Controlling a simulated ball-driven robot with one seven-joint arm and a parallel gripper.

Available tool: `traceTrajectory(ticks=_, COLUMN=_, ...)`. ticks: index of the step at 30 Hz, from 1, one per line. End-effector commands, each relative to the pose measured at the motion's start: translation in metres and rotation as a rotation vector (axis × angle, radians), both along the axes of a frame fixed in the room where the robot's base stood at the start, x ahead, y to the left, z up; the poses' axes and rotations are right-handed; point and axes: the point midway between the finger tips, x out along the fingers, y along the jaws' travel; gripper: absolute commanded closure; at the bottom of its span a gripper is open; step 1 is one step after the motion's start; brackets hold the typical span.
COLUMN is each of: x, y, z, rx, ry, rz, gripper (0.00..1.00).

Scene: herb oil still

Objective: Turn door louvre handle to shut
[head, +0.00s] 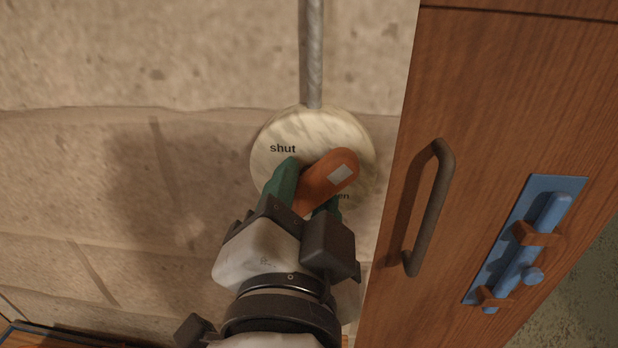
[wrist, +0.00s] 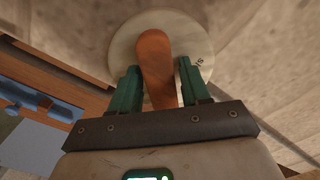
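The louvre handle (head: 333,170) is an orange-brown lever with a pale square patch, on a round cream dial (head: 315,127) on the stone wall. The dial reads "shut" at left; at lower right only "en" shows, the rest hidden. The lever slants from upper right to lower left, its lower end hidden by my gripper. My gripper (head: 306,190) has its green fingers on either side of the lever. In the wrist view the lever (wrist: 155,60) runs between the fingers of my gripper (wrist: 160,75), with narrow gaps beside it; contact is unclear.
A wooden door (head: 490,80) stands close on the right, with a dark pull handle (head: 437,205) and a blue bolt (head: 530,240). A grey rod (head: 312,50) runs up from the dial. The stone wall (head: 120,60) to the left is clear.

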Motion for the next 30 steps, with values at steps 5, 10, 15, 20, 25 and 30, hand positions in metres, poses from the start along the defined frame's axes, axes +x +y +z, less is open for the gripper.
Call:
traceTrajectory(ticks=5, x=0.0001, y=-0.0001, z=-0.0001, rx=0.0, ry=0.0, rz=0.0, gripper=0.71)
traceTrajectory(ticks=10, x=0.0002, y=-0.0002, z=-0.0003, rx=0.0, ry=0.001, rz=-0.001, gripper=0.88)
traceTrajectory(ticks=15, x=0.0001, y=-0.0002, z=-0.0004, rx=-0.003, ry=0.001, rz=-0.001, gripper=0.94)
traceTrajectory(ticks=20, x=0.0002, y=-0.0006, z=-0.0003, rx=-0.029, ry=0.002, rz=-0.001, gripper=0.94)
traceTrajectory(ticks=25, x=0.0001, y=-0.0009, z=-0.0005, rx=-0.108, ry=0.005, rz=-0.001, gripper=0.94)
traceTrajectory(ticks=30, x=0.0001, y=-0.0018, z=-0.0005, rx=-0.236, ry=0.01, rz=-0.002, gripper=0.94)
